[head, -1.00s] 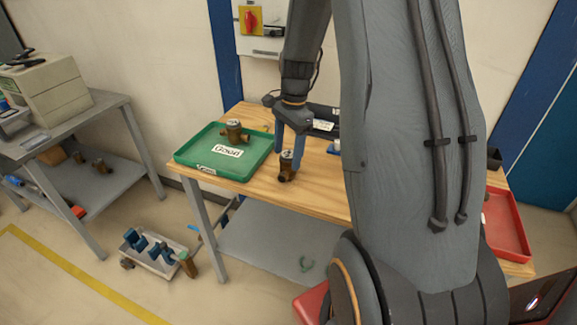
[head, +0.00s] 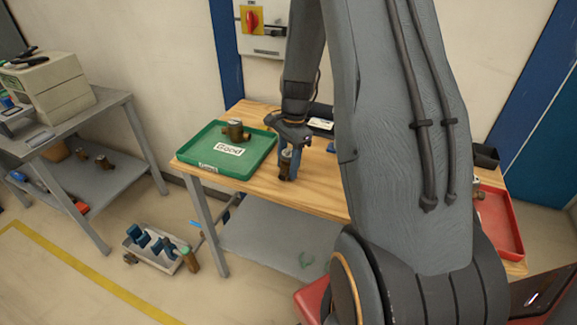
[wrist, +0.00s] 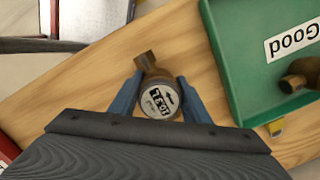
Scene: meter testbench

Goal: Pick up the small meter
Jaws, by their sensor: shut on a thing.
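The small meter (head: 285,166) is a brown brass body with a round, light-faced dial on top. It stands on the wooden table, to the right of the green tray. In the wrist view the meter (wrist: 158,98) lies between the two blue fingers, its dial facing the camera and a pipe end pointing up and left. My gripper (head: 288,163) reaches down from above and is shut on the meter; in the wrist view the gripper (wrist: 158,100) has a finger at each side of it. Whether the meter touches the table is hard to tell.
The green tray (head: 206,165), labelled "Good", holds another brass meter (head: 236,131). A red tray (head: 508,240) is at the table's right end. Bare wood (head: 255,188) lies around the gripper. A grey side table (head: 115,100) stands at left, and a bin of parts (head: 150,258) on the floor.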

